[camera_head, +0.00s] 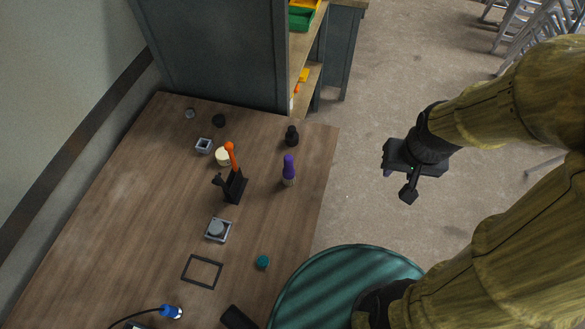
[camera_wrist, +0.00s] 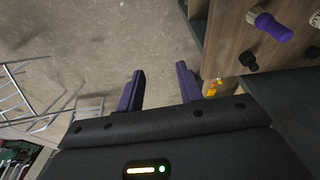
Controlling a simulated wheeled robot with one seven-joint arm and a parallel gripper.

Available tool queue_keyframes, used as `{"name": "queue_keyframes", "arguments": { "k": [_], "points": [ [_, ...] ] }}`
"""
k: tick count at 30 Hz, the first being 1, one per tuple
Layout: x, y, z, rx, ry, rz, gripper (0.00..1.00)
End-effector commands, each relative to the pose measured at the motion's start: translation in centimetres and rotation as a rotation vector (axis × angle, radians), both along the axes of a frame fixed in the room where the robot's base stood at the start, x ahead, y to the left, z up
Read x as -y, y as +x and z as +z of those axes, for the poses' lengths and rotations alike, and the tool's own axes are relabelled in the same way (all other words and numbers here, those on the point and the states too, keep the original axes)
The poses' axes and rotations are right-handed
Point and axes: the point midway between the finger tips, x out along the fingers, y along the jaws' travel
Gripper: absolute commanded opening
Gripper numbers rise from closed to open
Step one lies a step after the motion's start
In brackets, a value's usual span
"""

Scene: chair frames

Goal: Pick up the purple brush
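The purple brush (camera_head: 289,168) stands near the right edge of the wooden table, with its purple handle up and a pale lower end. In the wrist view the purple brush (camera_wrist: 271,26) shows at the upper right, outside the space between the fingers. My gripper (camera_head: 397,182) is off the table's right side, above the floor and apart from the brush. In the wrist view my gripper (camera_wrist: 161,82) has its two purple-tipped fingers spread, with only floor visible between them.
A black knob-like object (camera_head: 292,136) stands behind the brush. A black holder (camera_head: 235,188) with an orange-handled item is to its left. A teal cap (camera_head: 263,262) and a green round stool (camera_head: 345,285) are in front. A grey cabinet (camera_head: 215,50) stands behind the table.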

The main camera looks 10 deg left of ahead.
Motion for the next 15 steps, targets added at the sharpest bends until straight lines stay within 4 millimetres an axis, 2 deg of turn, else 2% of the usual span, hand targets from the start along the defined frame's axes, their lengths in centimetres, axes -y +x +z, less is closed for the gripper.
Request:
{"name": "queue_keyframes", "arguments": {
  "k": [2, 4, 8, 11, 14, 15],
  "points": [
    [0.0, 0.0, 0.0, 0.000, 0.000, 0.000, 0.36],
    [0.0, 0.0, 0.0, 0.000, 0.000, 0.002, 0.48],
    [-1.0, 0.9, 0.2, -0.010, -0.003, 0.048, 0.49],
    [-3.0, 2.6, 0.6, -0.033, -0.011, 0.139, 0.49],
    [-6.9, 4.7, 1.1, -0.069, -0.024, 0.289, 0.49],
    [-8.9, 5.6, 1.3, -0.084, -0.031, 0.359, 0.49]
  ]
}}
